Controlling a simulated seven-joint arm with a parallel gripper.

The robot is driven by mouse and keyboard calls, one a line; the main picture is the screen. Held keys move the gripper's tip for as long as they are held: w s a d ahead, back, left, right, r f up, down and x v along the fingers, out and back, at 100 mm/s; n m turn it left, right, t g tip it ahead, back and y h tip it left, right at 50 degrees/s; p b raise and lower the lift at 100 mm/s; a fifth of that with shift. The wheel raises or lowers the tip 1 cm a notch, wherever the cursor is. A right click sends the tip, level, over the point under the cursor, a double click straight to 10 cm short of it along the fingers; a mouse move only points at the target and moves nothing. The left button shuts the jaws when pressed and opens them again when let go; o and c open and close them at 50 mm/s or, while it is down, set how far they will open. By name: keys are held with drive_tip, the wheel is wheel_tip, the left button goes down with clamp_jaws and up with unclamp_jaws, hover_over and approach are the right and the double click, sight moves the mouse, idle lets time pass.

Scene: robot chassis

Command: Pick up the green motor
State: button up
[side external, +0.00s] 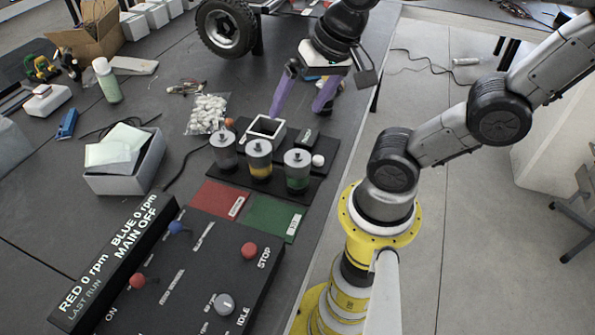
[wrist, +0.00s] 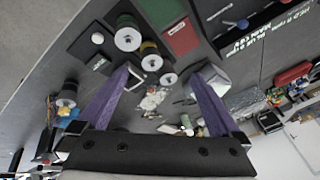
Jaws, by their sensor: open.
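The green motor (side external: 298,172), a grey-topped cylinder with a green band, stands upright at the right end of a row of three on a black base. In the wrist view it appears to be the upper-left round motor (wrist: 127,37). The yellow-banded motor (side external: 260,160) stands beside it, and a third motor (side external: 222,150) is at the left end. My gripper (side external: 296,112) is open and empty, with purple fingers, behind and above the motor row. In the wrist view the fingers (wrist: 160,75) are spread apart, and the green motor lies beyond the left fingertip.
A white square holder (side external: 266,130), a dark block (side external: 307,138) and a white ball (side external: 318,160) sit close behind the motors. Red (side external: 220,200) and green (side external: 268,217) mats lie in front. A control panel (side external: 190,275) is nearer the camera; a grey bin (side external: 120,182) stands left.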

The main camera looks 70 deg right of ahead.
wheel_tip(320, 180, down, 3)
drive_tip(key=w+d+m+g, duration=0.2)
drive_tip(key=d+m, duration=0.1)
drive_tip(key=m, duration=0.3)
drive_tip(key=m+g, duration=0.3)
drive_tip(key=m, duration=0.1)
hover_over(297, 158)
drive_tip(key=d, duration=0.2)
wheel_tip(297, 158, down, 5)
drive_tip(key=f, duration=0.7)
drive_tip(key=shift+s+a+f, duration=0.15)
drive_tip(key=shift+a+f, duration=0.15)
drive_tip(key=shift+f, duration=0.1)
drive_tip(key=shift+w+a+f, duration=0.1)
drive_tip(key=shift+a+f, duration=0.1)
drive_tip(key=shift+f, duration=1.15)
drive_tip(key=shift+w+a+f, duration=0.1)
drive_tip(key=shift+a+f, duration=0.1)
drive_tip(key=shift+f, duration=1.15)
drive_tip(key=shift+r, duration=0.1)
clamp_jaws()
